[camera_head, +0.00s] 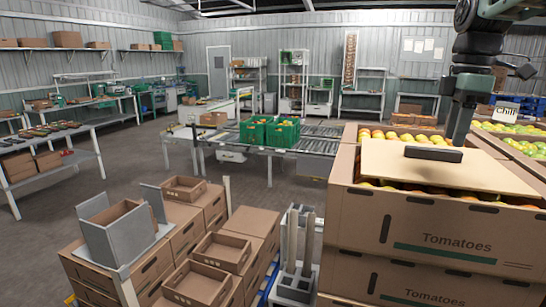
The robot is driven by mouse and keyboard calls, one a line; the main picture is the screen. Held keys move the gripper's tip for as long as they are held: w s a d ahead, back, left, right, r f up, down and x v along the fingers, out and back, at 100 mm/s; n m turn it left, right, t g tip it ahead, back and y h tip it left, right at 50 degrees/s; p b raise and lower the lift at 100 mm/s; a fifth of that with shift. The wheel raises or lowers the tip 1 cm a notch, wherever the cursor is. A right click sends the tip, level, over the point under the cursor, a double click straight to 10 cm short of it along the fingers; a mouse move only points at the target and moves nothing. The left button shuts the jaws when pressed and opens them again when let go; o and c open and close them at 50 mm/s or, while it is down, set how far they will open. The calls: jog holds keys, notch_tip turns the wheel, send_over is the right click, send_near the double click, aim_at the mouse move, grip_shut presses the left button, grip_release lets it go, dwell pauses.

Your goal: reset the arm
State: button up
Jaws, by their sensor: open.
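My arm hangs in from the top right. My gripper (459,135) points down over the large tomato box (430,222), at the back edge of a flat tan board (455,175). The sensed fingers show nearly edge-on, so the gap between them is hard to see; nothing shows held in them. A dark bar-like handle (433,153) lies on the board, just in front of the gripper. I cannot tell whether the gripper touches the handle or board. The board covers part of the tomatoes.
Small open cartons (221,252) and a grey holder (121,233) stand on stacked boxes at the lower left. Green crates (284,133) sit on a roller conveyor (322,140) behind. Another produce box with a "Chill" sign (507,110) is at the right. Floor is free at centre left.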

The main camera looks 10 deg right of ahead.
jog(key=s+a+f+m, duration=0.15)
jog(key=a+f, duration=0.25)
jog(key=a, duration=0.4)
jog(key=s+a+f, duration=0.3)
jog(key=a+f, duration=0.2)
jog(key=a, duration=0.4)
jog(key=s+a+f, duration=0.2)
jog(key=a+f, duration=0.2)
jog(key=a, duration=0.4)
jog(key=s+a+f+m, duration=0.1)
jog(key=s+a+f, duration=0.3)
jog(key=s, duration=0.3)
jog(key=s+a+f+m, duration=0.1)
jog(key=s+a+f, duration=0.25)
jog(key=s, duration=0.45)
notch_tip(320, 180, down, 10)
jog(key=w+b, duration=0.1)
jog(key=b, duration=0.9)
jog(key=shift+d+f, duration=0.15)
jog(key=shift+f, duration=0.1)
jog(key=shift+w, duration=0.1)
